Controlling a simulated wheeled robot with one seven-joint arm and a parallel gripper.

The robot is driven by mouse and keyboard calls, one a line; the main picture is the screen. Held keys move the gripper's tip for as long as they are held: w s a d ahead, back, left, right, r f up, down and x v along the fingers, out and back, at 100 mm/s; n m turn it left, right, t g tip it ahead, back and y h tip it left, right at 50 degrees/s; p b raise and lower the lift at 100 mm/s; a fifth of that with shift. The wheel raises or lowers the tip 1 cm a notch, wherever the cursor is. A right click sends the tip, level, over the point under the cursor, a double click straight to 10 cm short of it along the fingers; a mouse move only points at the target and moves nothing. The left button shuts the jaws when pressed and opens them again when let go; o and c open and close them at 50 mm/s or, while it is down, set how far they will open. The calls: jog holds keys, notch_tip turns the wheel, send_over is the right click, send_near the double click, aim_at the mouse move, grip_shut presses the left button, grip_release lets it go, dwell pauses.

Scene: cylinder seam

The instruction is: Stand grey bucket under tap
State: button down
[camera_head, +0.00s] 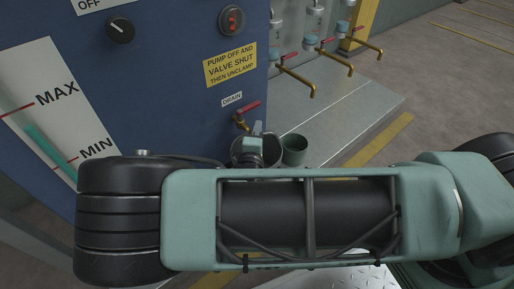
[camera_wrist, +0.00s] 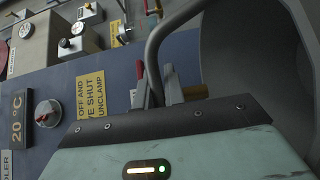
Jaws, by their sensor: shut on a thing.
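The grey bucket (camera_head: 237,150) is below the brass drain tap (camera_head: 241,122) with its red handle, on the blue cabinet's front. My arm hides its lower part, so I cannot tell whether its base touches the platform. My gripper (camera_head: 256,130) is at the bucket's rim, shut on the bucket. In the wrist view the bucket (camera_wrist: 255,55) fills the right side, close to the camera, with a curved grey bar beside it. My gripper's fingers (camera_wrist: 168,85) show at the centre there, partly hidden by the gripper body.
A small green bucket (camera_head: 294,150) stands just right of the grey one on the grey platform (camera_head: 350,110). Several brass taps with red handles (camera_head: 298,78) project over the platform. The blue cabinet (camera_head: 170,90) is close on the left. Open floor lies to the right.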

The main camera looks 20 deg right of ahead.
jog(key=shift+f+b, duration=0.95)
jog(key=shift+f, duration=0.8)
jog(key=shift+f, duration=0.2)
jog(key=c, duration=1.5)
grip_release()
